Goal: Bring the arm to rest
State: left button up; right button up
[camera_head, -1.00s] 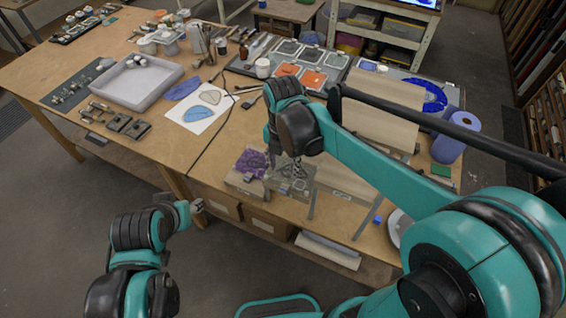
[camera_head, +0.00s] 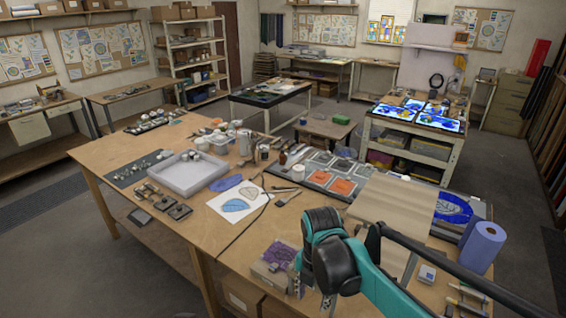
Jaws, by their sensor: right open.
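My right arm (camera_head: 391,291) reaches in from the lower right with its teal and black wrist (camera_head: 333,250) over the front part of the wooden worktable (camera_head: 170,207). My right gripper (camera_head: 326,300) points down below the wrist, near the bottom edge. It is open, only its upper part shows, and the wrist partly covers it. I see nothing held in it. A small box with purple pieces (camera_head: 275,262) stands just left of it. My left arm and gripper are out of the picture.
A grey tray (camera_head: 188,190) and a paper with glass shapes (camera_head: 226,214) lie left of my arm. Orange and clear tiles (camera_head: 342,186) lie behind it. A blue roll (camera_head: 482,247) stands at right, near beige sheets (camera_head: 392,203). A lit glass table (camera_head: 418,117) stands farther back.

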pick_arm(q)
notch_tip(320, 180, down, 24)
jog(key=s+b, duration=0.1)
jog(key=b, duration=2.3)
pick_arm(e)
jog(key=s+d+f+m+t, duration=0.2)
jog(key=s+d+f+m, duration=0.1)
jog(key=f+m, duration=0.4)
jog(key=s+d+f+m+t, duration=0.2)
jog(key=s+d+f+m, duration=0.2)
jog(key=f+m, duration=0.4)
jog(key=s+d+f+m+t, duration=0.3)
jog(key=f+m, duration=0.5)
jog(key=m, duration=0.6)
jog(key=shift+s+d, duration=0.15)
jog(key=shift+d, duration=0.05)
